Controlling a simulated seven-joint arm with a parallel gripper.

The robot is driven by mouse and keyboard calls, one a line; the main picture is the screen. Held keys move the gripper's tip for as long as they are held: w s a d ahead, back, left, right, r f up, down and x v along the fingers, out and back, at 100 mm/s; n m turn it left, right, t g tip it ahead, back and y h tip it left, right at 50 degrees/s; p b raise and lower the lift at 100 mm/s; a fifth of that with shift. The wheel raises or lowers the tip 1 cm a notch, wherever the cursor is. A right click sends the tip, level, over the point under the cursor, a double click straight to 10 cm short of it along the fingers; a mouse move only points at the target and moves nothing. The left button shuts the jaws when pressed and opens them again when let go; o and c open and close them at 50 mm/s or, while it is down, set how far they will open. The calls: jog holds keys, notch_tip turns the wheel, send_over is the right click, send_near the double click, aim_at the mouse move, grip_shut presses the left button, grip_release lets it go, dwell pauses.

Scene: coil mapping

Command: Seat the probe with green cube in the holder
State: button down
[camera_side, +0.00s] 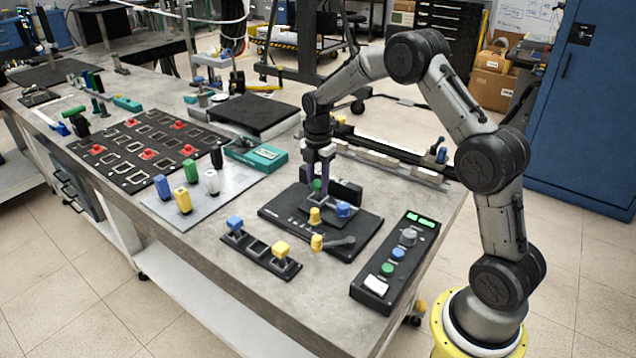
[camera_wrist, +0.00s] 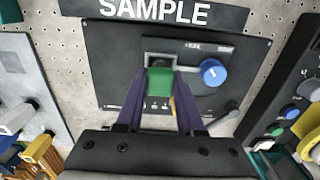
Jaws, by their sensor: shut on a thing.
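The green cube (camera_side: 317,186) of the probe is between the purple fingers of my gripper (camera_side: 323,190). In the wrist view the green cube (camera_wrist: 159,82) sits between the fingertips (camera_wrist: 161,75), which are shut on it. They are over the grey square fixture (camera_wrist: 174,58) on a black panel; I cannot tell whether the probe touches it. The probe's lower part is hidden. A small black holder (camera_side: 258,248) stands left of the panel, in front. It carries a blue-cube probe (camera_side: 235,223) and a yellow-cube probe (camera_side: 281,249), with an empty-looking slot between them.
A control box (camera_side: 372,288) stands to the right. Coloured pegs (camera_side: 183,200) stand on a grey plate at left. Bare tabletop surrounds the holder.

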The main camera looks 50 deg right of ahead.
grip_release()
dwell(0.5)
jog(key=shift+r, duration=3.55)
